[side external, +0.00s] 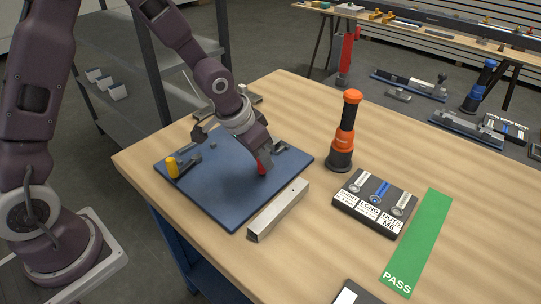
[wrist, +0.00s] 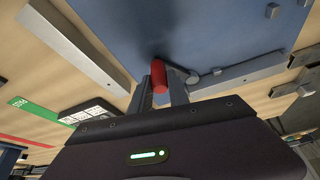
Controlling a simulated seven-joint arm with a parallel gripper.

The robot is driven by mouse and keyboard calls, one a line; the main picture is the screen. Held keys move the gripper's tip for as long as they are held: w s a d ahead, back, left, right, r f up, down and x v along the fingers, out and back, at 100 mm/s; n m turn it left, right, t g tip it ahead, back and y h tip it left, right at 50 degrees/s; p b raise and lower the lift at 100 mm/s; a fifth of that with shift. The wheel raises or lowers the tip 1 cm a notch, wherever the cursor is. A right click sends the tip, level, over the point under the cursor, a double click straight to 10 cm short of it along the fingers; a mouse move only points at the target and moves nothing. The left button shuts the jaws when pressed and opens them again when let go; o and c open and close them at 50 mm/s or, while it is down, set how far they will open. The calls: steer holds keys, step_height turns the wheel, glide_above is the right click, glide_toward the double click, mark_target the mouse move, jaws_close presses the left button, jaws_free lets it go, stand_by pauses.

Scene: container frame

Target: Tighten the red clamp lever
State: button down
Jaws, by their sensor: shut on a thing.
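The red clamp lever (side external: 261,166) shows as a short red piece at the tip of my gripper (side external: 259,160), over the blue plate (side external: 213,205). In the wrist view the red lever (wrist: 177,78) stands between the two fingers of my gripper (wrist: 164,82), which are shut on it. Its red end sticks out past the fingertips. A grey rod or arm (wrist: 205,75) lies beside the lever on the blue plate (wrist: 225,25). The clamp's lower parts are mostly hidden behind my gripper in the side view.
A yellow-capped clamp (side external: 173,167) is at the plate's left. A loose metal bar (side external: 277,210) lies along its front right edge. An orange and black driver (side external: 345,130) stands behind right, near a labelled bolt tray (side external: 357,215) and a green PASS strip (side external: 420,240). Bare wood lies between.

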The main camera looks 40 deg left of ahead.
mark_target(246, 170)
steer(key=a+m, duration=0.1)
steer(key=s+a+m+h, duration=0.1)
steer(key=m, duration=0.1)
steer(key=shift+a+g, duration=0.15)
steer(key=shift+g, duration=0.15)
steer(key=shift+s+a+m+g+h, duration=0.15)
steer(key=shift+a+m+h, duration=0.3)
steer(key=shift+m, duration=0.5)
steer(key=shift+w+a+m+g+h, duration=0.2)
steer(key=shift+a+m, duration=0.35)
steer(key=shift+m, duration=0.4)
steer(key=c, duration=1.3)
jaws_free()
steer(key=shift+o, duration=0.2)
steer(key=v, duration=0.7)
steer(key=shift+a, duration=0.1)
